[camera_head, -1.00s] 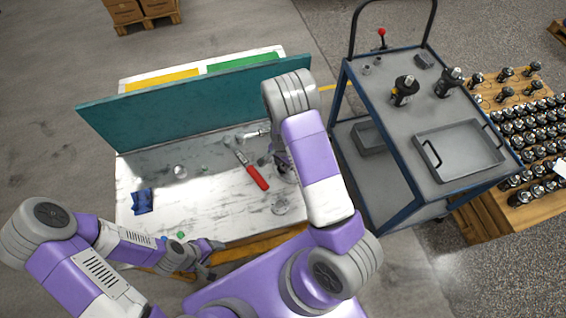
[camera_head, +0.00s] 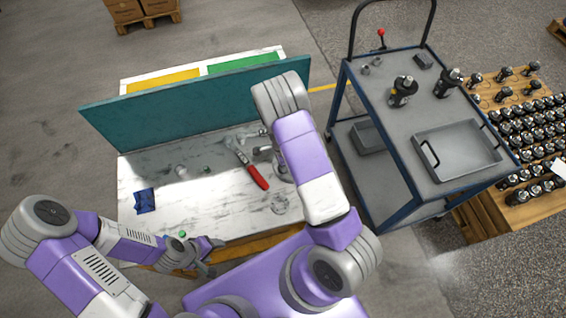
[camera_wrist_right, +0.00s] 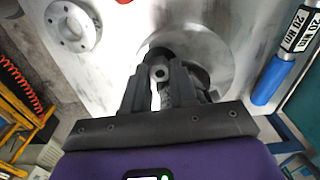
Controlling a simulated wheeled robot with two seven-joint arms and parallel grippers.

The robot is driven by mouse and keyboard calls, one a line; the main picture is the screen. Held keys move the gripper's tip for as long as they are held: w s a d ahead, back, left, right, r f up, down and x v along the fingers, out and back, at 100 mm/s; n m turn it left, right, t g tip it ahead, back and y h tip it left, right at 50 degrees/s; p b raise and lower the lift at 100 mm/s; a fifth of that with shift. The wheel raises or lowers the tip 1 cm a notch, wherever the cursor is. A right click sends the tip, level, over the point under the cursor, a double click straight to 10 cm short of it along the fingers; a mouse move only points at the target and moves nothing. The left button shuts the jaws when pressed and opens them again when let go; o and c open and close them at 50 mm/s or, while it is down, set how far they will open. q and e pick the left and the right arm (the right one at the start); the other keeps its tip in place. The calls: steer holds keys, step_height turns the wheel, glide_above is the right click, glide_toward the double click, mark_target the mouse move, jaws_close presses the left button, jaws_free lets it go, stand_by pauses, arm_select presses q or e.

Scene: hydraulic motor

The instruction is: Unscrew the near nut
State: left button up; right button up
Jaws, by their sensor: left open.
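In the right wrist view, the two dark fingers of my right gripper (camera_wrist_right: 160,88) reach down beside a dark upright part with a small round, pale-centred nut-like end (camera_wrist_right: 160,73) between them. A narrow gap shows between the fingers; I cannot tell whether they touch the part. A wide round plate lies behind it. In the head view my right arm partly covers the right gripper and the motor part on the bench. My left gripper (camera_head: 207,256) is open and empty, low at the bench's front edge.
The marble-topped bench (camera_head: 200,225) holds a red-handled tool (camera_head: 257,177), a round flange (camera_head: 280,204) and a blue cloth (camera_head: 144,200). A teal panel (camera_head: 190,108) stands along its back. A cart (camera_head: 425,115) with a grey tray stands to the right.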

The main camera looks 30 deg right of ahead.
jaws_close()
steer(key=shift+n+b, duration=0.35)
steer(key=shift+n, duration=1.15)
steer(key=shift+r+p, duration=1.75)
steer(key=shift+r, duration=0.35)
steer(key=shift+s+f, duration=0.1)
steer(key=shift+f, duration=0.05)
